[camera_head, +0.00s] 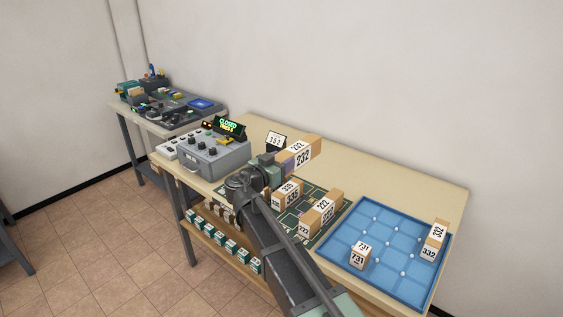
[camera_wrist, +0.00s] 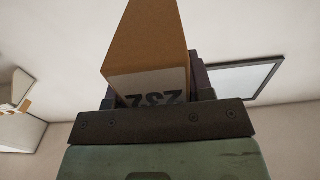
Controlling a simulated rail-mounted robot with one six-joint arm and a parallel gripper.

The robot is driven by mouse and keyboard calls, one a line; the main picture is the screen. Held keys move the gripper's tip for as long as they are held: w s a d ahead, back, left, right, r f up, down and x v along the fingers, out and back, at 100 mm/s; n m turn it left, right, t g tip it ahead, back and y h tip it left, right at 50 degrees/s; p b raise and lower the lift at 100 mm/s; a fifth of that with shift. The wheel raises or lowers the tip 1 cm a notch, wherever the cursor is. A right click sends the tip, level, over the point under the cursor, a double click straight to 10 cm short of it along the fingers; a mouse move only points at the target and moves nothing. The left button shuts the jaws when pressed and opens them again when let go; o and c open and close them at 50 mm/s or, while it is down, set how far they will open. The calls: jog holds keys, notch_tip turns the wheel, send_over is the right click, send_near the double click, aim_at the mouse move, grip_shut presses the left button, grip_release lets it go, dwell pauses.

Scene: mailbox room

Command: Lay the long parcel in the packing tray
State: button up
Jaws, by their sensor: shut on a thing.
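My gripper (camera_head: 276,168) is shut on a long cardboard parcel marked 232 (camera_head: 304,152), held up above the table. The held parcel also fills the middle of the wrist view (camera_wrist: 150,45), its 232 label showing upside down. The blue packing tray (camera_head: 345,238) lies at the right end of the table, divided by a light grid. It holds a small parcel marked 731 (camera_head: 360,256) at its front and a parcel marked 332 (camera_head: 434,241) at its right side. My gripper is to the left of the tray and above table height.
A dark green mat (camera_head: 293,218) bears a parcel marked 335 (camera_head: 286,194) and a longer one marked 222 (camera_head: 320,212). A grey control box (camera_head: 215,160) with a lit sign (camera_head: 228,126) stands left. A small card (camera_head: 276,140) stands behind my gripper. Small boxes line the lower shelf.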

aim_at(282, 222)
jog(key=shift+r, duration=0.2)
dwell(0.6)
jog(key=shift+r, duration=0.2)
notch_tip(282, 222, down, 21)
jog(key=b, duration=2)
jog(key=shift+r, duration=0.45)
jog(key=shift+f, duration=0.25)
jog(key=o, duration=1.3)
jog(key=shift+r, duration=0.1)
jog(key=shift+c, duration=0.2)
